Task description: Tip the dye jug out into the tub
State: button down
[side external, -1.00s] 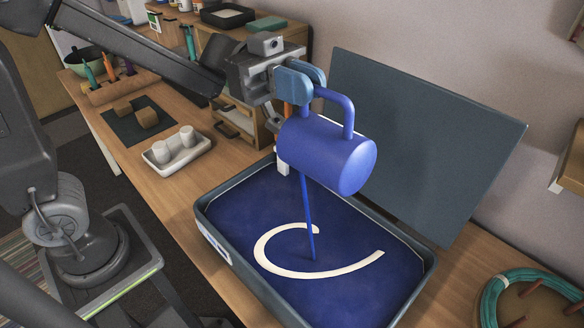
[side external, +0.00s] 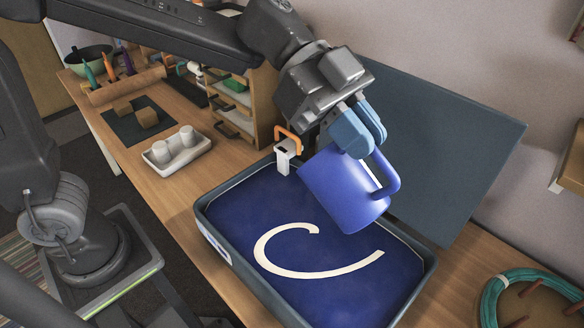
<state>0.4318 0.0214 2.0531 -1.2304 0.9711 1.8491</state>
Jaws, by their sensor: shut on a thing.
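The blue dye jug (side external: 342,192) hangs above the tub, tilted, with its handle (side external: 388,182) on the right. No stream shows from it, and its inside is hidden. My gripper (side external: 362,138) is shut on the jug near the top of its handle. The grey rectangular tub (side external: 218,247) stands on the bench below, with deep blue filling it and a white curved shape (side external: 285,262) showing there. The jug hides part of the tub's far side.
A dark panel (side external: 460,150) stands behind the tub. A white piece with an orange loop (side external: 288,150) sits at the tub's far left rim. A white tray with cups (side external: 178,152) and a wooden drawer unit (side external: 245,110) are left; a teal coil (side external: 495,295) is right.

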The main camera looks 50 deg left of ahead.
aim_at(381, 168)
jog(key=d+f+y, duration=0.3)
jog(key=d+y, duration=0.1)
jog(key=shift+f, duration=0.35)
jog(key=d+f+y, duration=0.7)
jog(key=d, duration=0.1)
jog(key=shift+f+y, duration=0.4)
